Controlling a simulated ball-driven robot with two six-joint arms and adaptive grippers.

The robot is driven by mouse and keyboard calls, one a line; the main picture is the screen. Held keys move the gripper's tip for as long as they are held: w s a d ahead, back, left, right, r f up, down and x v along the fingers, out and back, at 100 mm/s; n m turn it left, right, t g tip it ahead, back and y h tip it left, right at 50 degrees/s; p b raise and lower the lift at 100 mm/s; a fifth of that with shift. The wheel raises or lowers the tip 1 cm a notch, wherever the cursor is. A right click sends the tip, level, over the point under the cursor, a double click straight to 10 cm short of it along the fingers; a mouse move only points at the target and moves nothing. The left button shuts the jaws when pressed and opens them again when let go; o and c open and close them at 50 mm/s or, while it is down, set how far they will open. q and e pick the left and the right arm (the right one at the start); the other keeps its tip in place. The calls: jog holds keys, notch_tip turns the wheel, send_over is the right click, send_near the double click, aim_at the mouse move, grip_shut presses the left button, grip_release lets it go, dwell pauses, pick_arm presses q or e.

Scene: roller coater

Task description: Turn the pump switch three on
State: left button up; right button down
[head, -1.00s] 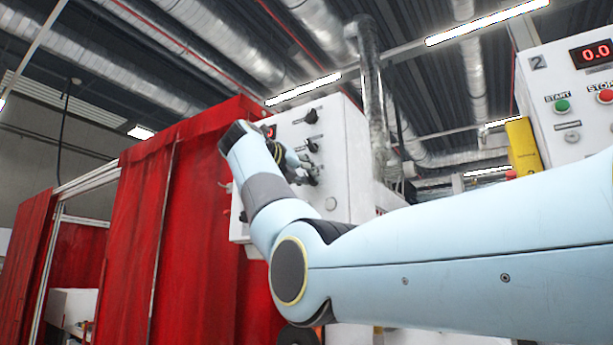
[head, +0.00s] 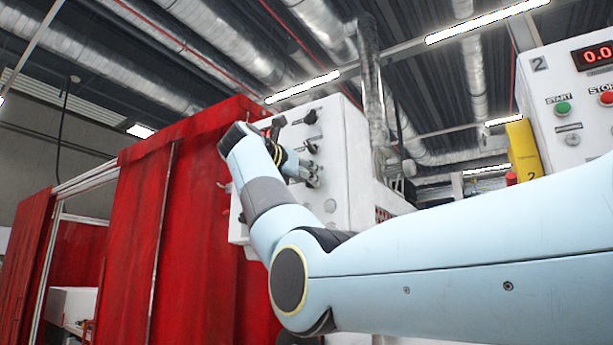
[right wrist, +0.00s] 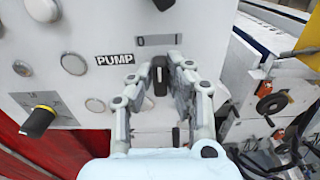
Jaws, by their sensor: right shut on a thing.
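The white control panel (head: 341,190) stands ahead, with a column of black switches on its face. In the right wrist view, a black pump switch (right wrist: 160,76) stands roughly vertical between my fingers, beside a label reading PUMP (right wrist: 115,60) and under a plate marked 0 and I (right wrist: 158,40). My right gripper (head: 313,174) is shut on this switch, at the lower end of the column; it also shows in the right wrist view (right wrist: 156,88). The fingers partly cover the switch, and I cannot tell which mark it points to. My left gripper is not in view.
Above the gripped switch sit an upper black switch (head: 311,117) and a middle one (head: 312,146). A red curtain (head: 140,230) hangs left of the panel. Another panel (head: 575,110) with START and STOP buttons stands at the right.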

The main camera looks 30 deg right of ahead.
jog(key=m, duration=0.5)
jog(key=shift+s+m, duration=0.1)
jog(key=shift+m, duration=0.2)
dwell(0.4)
jog(key=c, duration=1.3)
grip_release()
jog(key=v, duration=1.2)
jog(key=shift+f, duration=0.1)
